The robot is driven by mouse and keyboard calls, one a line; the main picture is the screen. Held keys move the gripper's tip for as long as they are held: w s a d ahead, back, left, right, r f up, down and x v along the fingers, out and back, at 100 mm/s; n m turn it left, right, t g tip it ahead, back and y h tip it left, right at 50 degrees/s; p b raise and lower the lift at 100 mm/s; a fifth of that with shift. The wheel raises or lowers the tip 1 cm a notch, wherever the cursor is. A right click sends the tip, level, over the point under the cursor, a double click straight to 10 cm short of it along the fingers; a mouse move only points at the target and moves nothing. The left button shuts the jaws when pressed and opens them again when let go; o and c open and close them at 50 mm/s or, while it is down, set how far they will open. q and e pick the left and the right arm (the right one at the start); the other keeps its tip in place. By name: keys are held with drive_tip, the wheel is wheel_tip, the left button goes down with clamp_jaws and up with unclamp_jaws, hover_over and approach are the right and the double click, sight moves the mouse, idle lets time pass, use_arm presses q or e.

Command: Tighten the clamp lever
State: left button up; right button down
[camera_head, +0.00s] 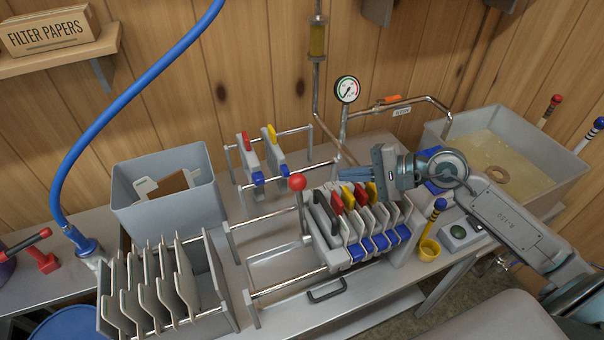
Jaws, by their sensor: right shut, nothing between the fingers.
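The clamp lever (301,208) is a thin metal rod topped by a red ball. It stands nearly upright at the left end of the filter press (330,215). The press holds a row of grey plates with red, yellow and blue tabs, and a black handle on its left end plate. My right gripper (342,173) reaches in from the right, above the plates and to the right of the red ball, apart from it. Its fingers are shut and empty, pointing left. My left gripper is not in view.
A rack of upright plates (150,285) and a grey bin (168,205) stand at left. A pressure gauge (347,89) and copper pipe rise behind.

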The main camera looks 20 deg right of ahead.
drive_tip(key=shift+p+x, duration=0.55)
drive_tip(key=shift+x, duration=0.35)
drive_tip(key=shift+p+x, duration=1.7)
drive_tip(key=shift+x, duration=1.5)
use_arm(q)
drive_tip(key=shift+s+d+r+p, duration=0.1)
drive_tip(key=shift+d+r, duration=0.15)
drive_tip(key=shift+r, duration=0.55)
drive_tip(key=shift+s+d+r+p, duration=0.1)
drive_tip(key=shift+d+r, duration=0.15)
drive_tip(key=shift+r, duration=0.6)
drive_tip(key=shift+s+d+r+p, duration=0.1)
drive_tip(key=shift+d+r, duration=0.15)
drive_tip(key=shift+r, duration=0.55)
use_arm(e)
drive_tip(key=shift+x, duration=0.85)
